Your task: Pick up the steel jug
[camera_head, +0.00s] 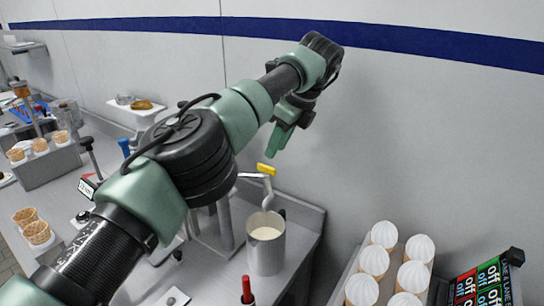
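The steel jug (267,257) stands upright on the metal counter, low in the middle of the view, with pale cream-coloured contents inside. A metal nozzle with a yellow-tipped lever (266,169) sits just above it, and its lower end overlaps the jug's opening in the picture. My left gripper (283,137) hangs above and beyond the nozzle, pointing down, apart from the jug. It appears empty, but its fingers are seen from the side, so the gap between them cannot be judged. My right gripper is not in view.
A holder of white-topped cones (343,284) stands at lower right, beside a box of coloured "off" switches (478,285). A red-topped bottle (247,291) stands in front of the jug. Empty cones (38,232) and other gear crowd the left. A wall runs behind.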

